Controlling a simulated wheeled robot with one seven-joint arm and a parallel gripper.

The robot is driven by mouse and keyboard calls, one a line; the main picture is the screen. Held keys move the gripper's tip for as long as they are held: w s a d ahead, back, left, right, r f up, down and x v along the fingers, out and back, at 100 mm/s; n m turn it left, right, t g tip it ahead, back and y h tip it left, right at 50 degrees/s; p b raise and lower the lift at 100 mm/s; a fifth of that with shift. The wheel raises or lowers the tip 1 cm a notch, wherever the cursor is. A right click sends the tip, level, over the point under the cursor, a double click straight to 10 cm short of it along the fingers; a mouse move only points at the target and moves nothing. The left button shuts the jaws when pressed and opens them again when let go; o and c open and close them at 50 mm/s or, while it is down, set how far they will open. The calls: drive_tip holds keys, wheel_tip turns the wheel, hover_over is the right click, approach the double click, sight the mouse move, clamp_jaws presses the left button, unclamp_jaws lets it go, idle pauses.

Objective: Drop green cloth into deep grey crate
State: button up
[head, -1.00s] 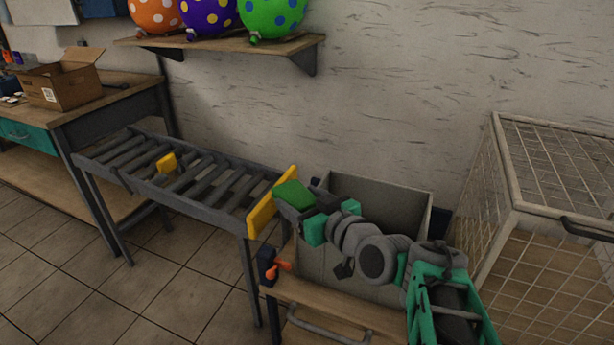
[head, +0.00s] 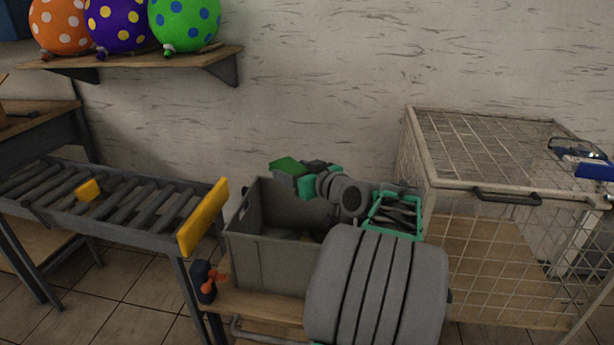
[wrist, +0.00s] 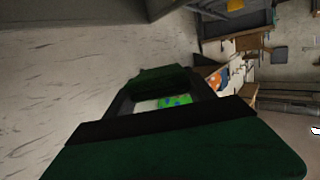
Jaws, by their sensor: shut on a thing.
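The green cloth (head: 287,165) is at the tip of my gripper (head: 296,172), which is shut on it. Cloth and gripper are over the far part of the deep grey crate (head: 268,258), above its rim. The crate stands open on a wooden-topped stand, and its right part is hidden behind my arm.
A roller conveyor (head: 120,210) with a yellow end plate (head: 203,217) stands left of the crate. A wire cage (head: 490,220) stands to the right. A shelf (head: 140,62) with spotted balloons hangs on the wall behind. An orange-handled device (head: 211,280) is at the stand's left corner.

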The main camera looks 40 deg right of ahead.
drive_tip(key=s+d+f+b, duration=0.1)
drive_tip(key=d+f+b, duration=0.2)
drive_tip(key=f, duration=0.3)
drive_tip(key=shift+d+f+h, duration=0.2)
drive_tip(key=shift+f+h, duration=0.1)
drive_tip(key=o, duration=1.4)
drive_tip(key=shift+o, duration=0.2)
drive_tip(key=v, duration=0.8)
drive_tip(key=shift+p, duration=0.3)
drive_tip(key=shift+w+r, duration=0.1)
drive_tip(key=shift+r, duration=0.05)
